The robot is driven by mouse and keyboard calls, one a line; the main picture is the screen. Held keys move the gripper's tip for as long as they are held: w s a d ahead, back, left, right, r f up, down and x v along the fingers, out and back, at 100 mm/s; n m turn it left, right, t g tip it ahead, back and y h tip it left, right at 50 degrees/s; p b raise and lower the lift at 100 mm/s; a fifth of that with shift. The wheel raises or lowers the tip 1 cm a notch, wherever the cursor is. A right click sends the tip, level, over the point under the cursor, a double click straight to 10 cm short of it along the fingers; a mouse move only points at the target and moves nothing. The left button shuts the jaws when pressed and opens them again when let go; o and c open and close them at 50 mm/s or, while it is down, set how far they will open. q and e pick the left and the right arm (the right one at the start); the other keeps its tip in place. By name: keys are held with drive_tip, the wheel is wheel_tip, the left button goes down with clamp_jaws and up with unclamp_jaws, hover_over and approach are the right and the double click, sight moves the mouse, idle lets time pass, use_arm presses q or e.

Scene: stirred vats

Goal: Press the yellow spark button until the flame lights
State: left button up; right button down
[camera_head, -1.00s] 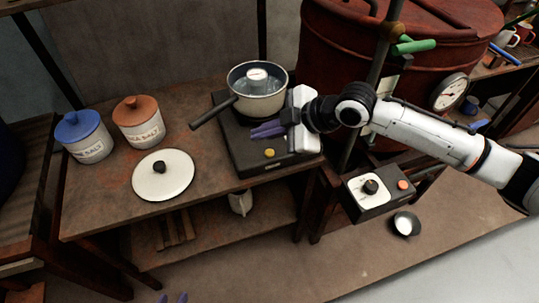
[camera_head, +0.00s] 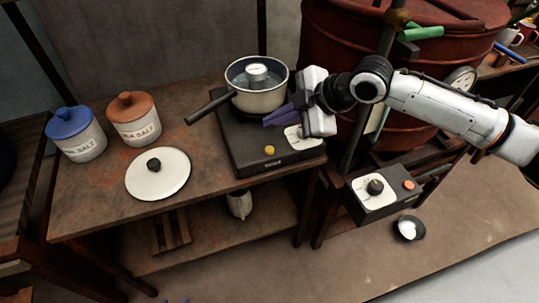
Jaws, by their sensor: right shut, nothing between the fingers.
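The yellow spark button (camera_head: 269,150) sits on the front top of the dark burner box (camera_head: 245,158) on the wooden bench. My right gripper (camera_head: 270,120) is shut and empty, its purple fingers pointing left above the burner. It is behind the button in the picture and apart from it. A pot (camera_head: 256,98) with a dark handle stands on the burner. I see no flame; the space under the pot is mostly hidden. Tiny purple tips of my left gripper (camera_head: 176,301) show at the bottom edge, too little to judge them.
A white dial plate (camera_head: 303,138) is on the burner, right of the button. A white lid (camera_head: 158,174) and two salt jars (camera_head: 76,134) (camera_head: 134,119) stand to the left. A control box (camera_head: 378,200) and a big red vat (camera_head: 430,100) are at the right.

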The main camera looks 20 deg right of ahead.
sight(274, 154)
wheel_tip(274, 154, down, 3)
drive_tip(key=shift+f+b, duration=0.1)
drive_tip(key=shift+b, duration=1.15)
drive_tip(key=shift+f, duration=0.3)
drive_tip(key=shift+f+b, duration=0.35)
drive_tip(key=shift+f, duration=0.6)
drive_tip(key=shift+f, duration=0.1)
